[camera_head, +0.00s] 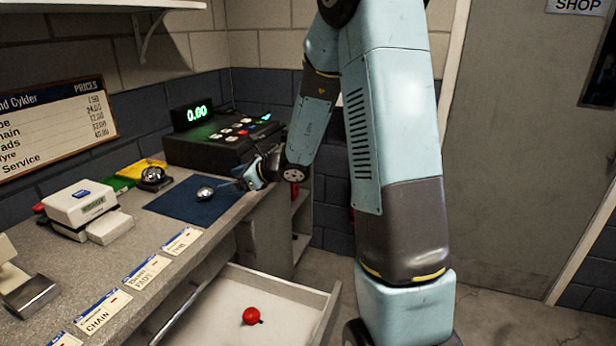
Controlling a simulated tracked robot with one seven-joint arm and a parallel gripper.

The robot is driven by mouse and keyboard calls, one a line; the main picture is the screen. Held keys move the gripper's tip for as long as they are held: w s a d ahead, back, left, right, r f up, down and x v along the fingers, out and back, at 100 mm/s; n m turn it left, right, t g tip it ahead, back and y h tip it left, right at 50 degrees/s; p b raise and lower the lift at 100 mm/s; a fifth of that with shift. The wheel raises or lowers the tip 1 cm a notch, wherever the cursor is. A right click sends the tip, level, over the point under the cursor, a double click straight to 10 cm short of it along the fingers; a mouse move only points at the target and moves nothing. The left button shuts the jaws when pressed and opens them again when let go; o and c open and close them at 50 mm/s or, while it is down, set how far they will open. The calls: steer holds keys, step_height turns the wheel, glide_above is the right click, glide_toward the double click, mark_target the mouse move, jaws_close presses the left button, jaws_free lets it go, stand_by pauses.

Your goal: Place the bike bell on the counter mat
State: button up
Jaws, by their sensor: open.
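A small silver domed bell (205,193) sits on the dark blue counter mat (180,207), near the mat's right half. It looks like the bike bell. My gripper (238,178) is open, just right of the silver bell and low over the mat's right edge. A gap shows between its fingers and the bell, and nothing is visible between the fingers. A second silver dome on a dark base (152,176) stands on the counter behind the mat's left corner. A round red object with a small dark part (251,315) lies in the open drawer.
A dark cash register (215,140) with a green display stands behind the mat. A white boxy device (80,205) is on the counter at left, and green and yellow pieces (140,168) lie behind the mat. The drawer (290,288) stands open below the counter. Price labels line the front edge.

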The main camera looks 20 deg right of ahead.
steer(key=s+a+r+n+g+h, duration=0.1)
steer(key=s+r+n+g, duration=0.2)
steer(key=s+r+n, duration=0.45)
steer(key=s+a+r+n+g+h, duration=0.15)
steer(key=s+r+n, duration=0.25)
steer(key=s+n, duration=0.6)
steer(key=s+d+r+n+h, duration=0.2)
steer(key=s+d+n+h, duration=0.1)
steer(key=s+d, duration=0.4)
steer(key=s+d+r+n+t+h, duration=0.1)
steer(key=s+d+r+n+h, duration=0.1)
steer(key=s+d+n+h, duration=0.2)
steer(key=s+d, duration=0.3)
steer(key=s, duration=0.3)
steer(key=shift+s+r+h, duration=0.25)
steer(key=shift+s+h, duration=0.1)
steer(key=shift+a+n, duration=0.1)
steer(key=shift+n, duration=0.15)
steer(key=shift+c, duration=0.4)
